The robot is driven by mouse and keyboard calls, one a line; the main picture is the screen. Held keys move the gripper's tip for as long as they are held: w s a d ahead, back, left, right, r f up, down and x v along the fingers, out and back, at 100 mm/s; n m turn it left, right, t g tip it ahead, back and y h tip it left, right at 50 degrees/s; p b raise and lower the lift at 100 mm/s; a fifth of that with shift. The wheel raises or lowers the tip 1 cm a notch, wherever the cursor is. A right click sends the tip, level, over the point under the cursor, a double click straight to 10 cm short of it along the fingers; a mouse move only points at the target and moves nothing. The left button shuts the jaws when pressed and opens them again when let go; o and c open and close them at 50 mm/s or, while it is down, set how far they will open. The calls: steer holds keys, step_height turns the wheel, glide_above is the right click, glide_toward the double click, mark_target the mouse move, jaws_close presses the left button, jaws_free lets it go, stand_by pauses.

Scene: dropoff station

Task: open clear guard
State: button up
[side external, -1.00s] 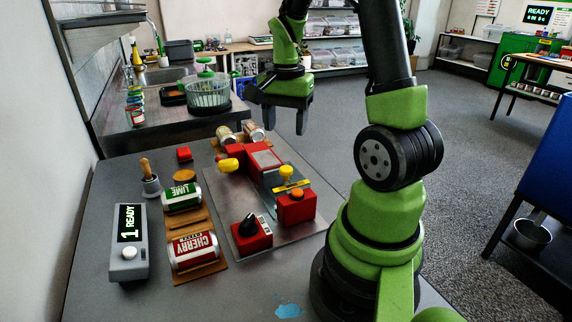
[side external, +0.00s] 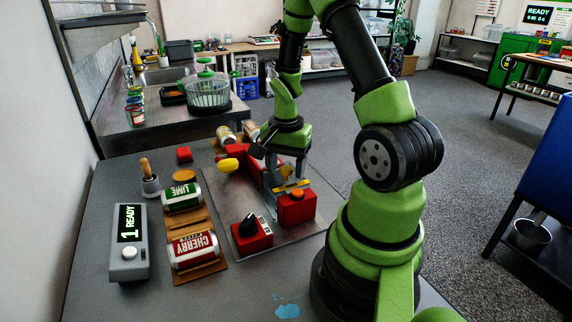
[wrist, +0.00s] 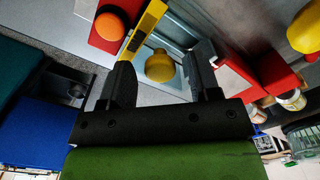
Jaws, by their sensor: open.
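The clear guard (wrist: 172,38) is a see-through pane with a yellow-and-black strip (wrist: 145,28) along one edge and a round yellow knob (wrist: 159,67). It lies over the middle of the red fixture, and the strip also shows in the side view (side external: 291,186). My gripper (side external: 286,172) is low over the guard, pointing down. In the wrist view my gripper (wrist: 163,55) is open, with one finger on each side of the knob. Gaps show between knob and fingers. The side view shows the knob partly hidden by the fingers.
An orange button (side external: 297,194) on a red block stands just in front of the guard. A red box with a black dial (side external: 248,228) is nearby. A yellow knob (side external: 228,164) sticks out left. Cans labelled LIME (side external: 183,198) and CHERRY (side external: 193,249) lie on wooden stands.

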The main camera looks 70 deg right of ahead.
jaws_close()
steer(key=w+d, duration=0.7)
steer(key=shift+w+d, duration=0.4)
jaws_free()
steer(key=shift+r, duration=0.1)
step_height(320, 180, up, 10)
stand_by(0.4)
